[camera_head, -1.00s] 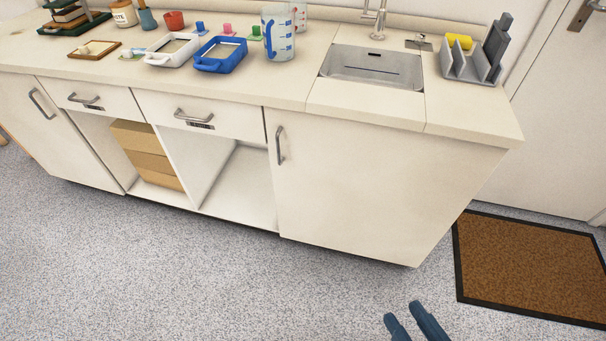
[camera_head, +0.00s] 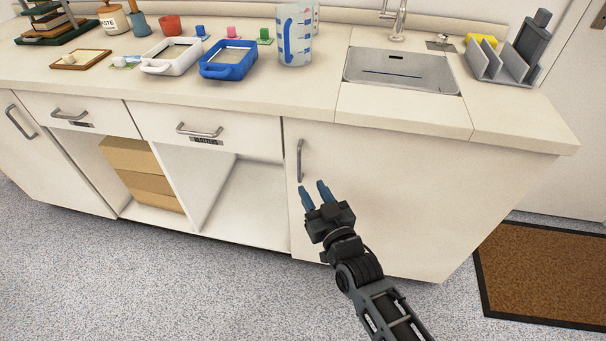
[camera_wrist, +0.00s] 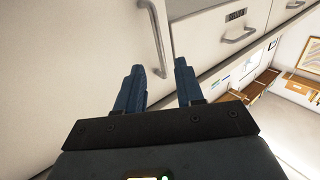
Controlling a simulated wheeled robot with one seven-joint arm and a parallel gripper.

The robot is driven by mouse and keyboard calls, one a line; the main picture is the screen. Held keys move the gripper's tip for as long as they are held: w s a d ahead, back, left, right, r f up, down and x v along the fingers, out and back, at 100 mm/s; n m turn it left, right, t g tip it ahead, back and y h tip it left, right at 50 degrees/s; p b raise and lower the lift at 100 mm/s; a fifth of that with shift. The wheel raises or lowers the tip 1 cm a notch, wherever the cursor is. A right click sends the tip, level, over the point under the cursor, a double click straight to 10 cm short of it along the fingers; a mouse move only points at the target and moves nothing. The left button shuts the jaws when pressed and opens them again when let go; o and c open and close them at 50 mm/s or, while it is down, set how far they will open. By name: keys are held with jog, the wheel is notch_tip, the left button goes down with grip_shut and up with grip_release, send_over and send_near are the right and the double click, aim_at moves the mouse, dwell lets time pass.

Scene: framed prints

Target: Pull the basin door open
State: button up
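The basin door (camera_head: 385,190) is the cream cabinet door below the sink, and it looks shut. Its grey bar handle (camera_head: 299,160) stands upright near the door's left edge. My gripper (camera_head: 314,191) is in front of the door, just below the handle's lower end. Its two blue fingers are spread with a gap between them, and nothing is held. In the wrist view, the handle (camera_wrist: 157,40) comes down towards the gap between the fingertips (camera_wrist: 160,70), its lower end showing between them. I cannot tell whether they touch.
The sink (camera_head: 400,70) is set in the counter (camera_head: 310,100) above the door. Left of the door is an open compartment (camera_head: 245,205) under a drawer (camera_head: 210,130). A brown mat (camera_head: 545,275) lies on the floor at right. The floor in front is clear.

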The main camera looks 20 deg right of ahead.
aim_at(300, 168)
jog(key=w, duration=0.7)
jog(key=shift+d, duration=0.15)
jog(key=shift+c, duration=0.5)
grip_shut()
dwell(0.8)
